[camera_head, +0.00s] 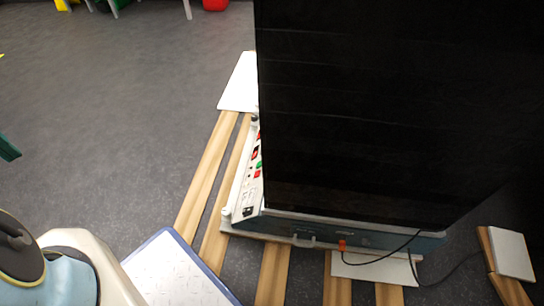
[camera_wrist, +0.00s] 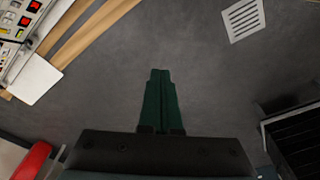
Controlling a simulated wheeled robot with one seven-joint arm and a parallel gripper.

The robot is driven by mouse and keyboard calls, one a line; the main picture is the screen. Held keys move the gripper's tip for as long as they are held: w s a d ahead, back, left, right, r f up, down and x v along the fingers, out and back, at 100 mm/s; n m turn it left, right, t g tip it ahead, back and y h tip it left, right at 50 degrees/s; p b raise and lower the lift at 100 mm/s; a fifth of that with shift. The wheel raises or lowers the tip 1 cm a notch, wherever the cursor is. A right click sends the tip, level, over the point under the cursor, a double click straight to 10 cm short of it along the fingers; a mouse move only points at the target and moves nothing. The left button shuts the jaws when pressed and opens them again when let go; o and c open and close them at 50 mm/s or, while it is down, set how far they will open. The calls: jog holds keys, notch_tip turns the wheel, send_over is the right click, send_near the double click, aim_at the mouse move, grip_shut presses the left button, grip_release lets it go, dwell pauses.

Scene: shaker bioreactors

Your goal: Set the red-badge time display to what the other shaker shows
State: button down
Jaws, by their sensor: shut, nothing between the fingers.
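My gripper (camera_wrist: 160,75) is shut and empty, its green fingers together over bare grey floor in the wrist view. A green tip (camera_head: 8,147) at the left edge of the head view looks like the same fingers. A large black cabinet (camera_head: 370,110) fills the right of the head view, with a white control panel (camera_head: 249,175) along its left side. The panel has small red, green and black parts. A similar panel (camera_wrist: 12,45) with red and green parts is at the wrist view's upper left, apart from my gripper. I cannot read any time display or make out a red badge.
Wooden beams (camera_head: 207,180) and a white plate (camera_head: 240,85) lie beside the cabinet. Black cables (camera_head: 385,257) run along its front. A floor grate (camera_wrist: 243,18), a red object (camera_wrist: 32,160) and a dark slatted unit (camera_wrist: 295,135) edge the wrist view. Open floor (camera_head: 120,110) lies left.

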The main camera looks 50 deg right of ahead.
jog(key=w+d+f+n+g+h+b, duration=0.1)
jog(key=w+d+f+n+h+b, duration=0.15)
jog(key=d+f, duration=0.8)
jog(key=w+d+f+n+g+h+b, duration=0.1)
jog(key=d+f+n, duration=0.3)
jog(key=d+f, duration=0.7)
jog(key=s+d+f+n+h+b, duration=0.1)
jog(key=s+d+f+n+h, duration=0.1)
jog(key=d+f+n+h, duration=0.2)
jog(key=s+d+f+n+h+b, duration=0.2)
jog(key=d+f+n+h, duration=0.2)
jog(key=d+n, duration=0.7)
jog(key=d+f, duration=0.2)
jog(key=d, duration=0.7)
jog(key=shift+f, duration=0.35)
jog(key=shift+s+d+f+n, duration=0.1)
jog(key=shift+s+d+n, duration=0.05)
jog(key=shift+s+n, duration=0.1)
jog(key=shift+s+d+f+b, duration=0.55)
jog(key=shift+s+f+b, duration=0.15)
jog(key=shift+s+f, duration=0.25)
jog(key=shift+s+d+f+b, duration=0.6)
jog(key=shift+s+f+b, duration=0.2)
jog(key=shift+f, duration=0.15)
jog(key=shift+s+d+f+b, duration=0.55)
jog(key=shift+s+f+b, duration=0.1)
jog(key=shift+s+f, duration=0.3)
